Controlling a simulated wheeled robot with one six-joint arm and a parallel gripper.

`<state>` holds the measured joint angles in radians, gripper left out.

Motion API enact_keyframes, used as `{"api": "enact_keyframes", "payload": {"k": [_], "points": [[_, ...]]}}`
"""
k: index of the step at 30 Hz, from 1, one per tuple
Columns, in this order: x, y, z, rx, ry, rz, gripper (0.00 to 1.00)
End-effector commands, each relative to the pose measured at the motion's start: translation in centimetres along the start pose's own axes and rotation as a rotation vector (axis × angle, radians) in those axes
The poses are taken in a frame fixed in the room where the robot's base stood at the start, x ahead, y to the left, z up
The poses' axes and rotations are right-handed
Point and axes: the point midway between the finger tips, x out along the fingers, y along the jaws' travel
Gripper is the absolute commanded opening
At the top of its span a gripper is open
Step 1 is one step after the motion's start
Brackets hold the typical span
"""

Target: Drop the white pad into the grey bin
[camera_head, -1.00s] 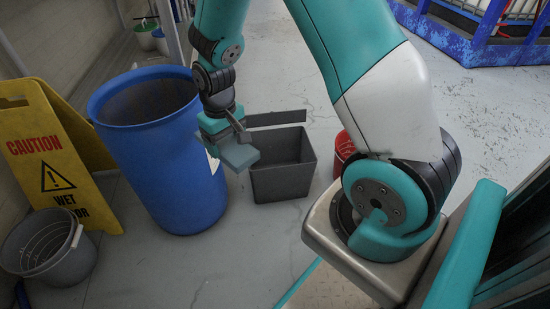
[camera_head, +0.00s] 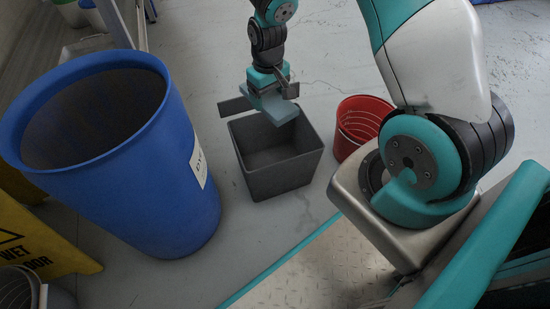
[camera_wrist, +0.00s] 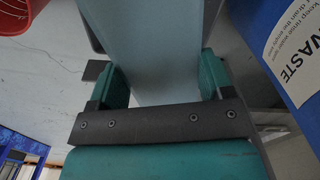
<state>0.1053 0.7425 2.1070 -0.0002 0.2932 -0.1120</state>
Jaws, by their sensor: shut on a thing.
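My gripper (camera_head: 272,84) is shut on the white pad (camera_head: 278,107), which looks pale blue-grey in this light. The pad is tilted and overlaps the upper rear part of the open grey bin (camera_head: 280,183) in the head view. It appears to be above the rim; its exact height is hard to tell. In the wrist view the pad (camera_wrist: 153,50) lies between the two teal fingers of my gripper (camera_wrist: 160,82) and extends beyond the top of the picture. The visible inside of the bin looks empty.
A large blue drum (camera_head: 150,190) stands left of the bin. A red bucket (camera_head: 362,127) stands close on its right. A yellow wet-floor sign (camera_head: 50,245) and a grey bucket (camera_head: 35,290) are at the lower left. Open floor lies beyond the bin.

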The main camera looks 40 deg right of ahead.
Motion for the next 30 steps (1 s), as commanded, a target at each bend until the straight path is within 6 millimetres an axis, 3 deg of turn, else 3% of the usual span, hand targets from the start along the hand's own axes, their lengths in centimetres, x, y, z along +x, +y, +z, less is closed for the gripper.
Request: {"api": "enact_keyframes", "payload": {"k": [1,6,30], "points": [[3.5,1.1,-0.1,0.006,-0.003,0.0,0.41],[7.9,3.3,-0.3,0.005,0.001,0.0,0.41],[14.8,4.0,-0.3,0.002,0.002,0.0,0.41]]}}
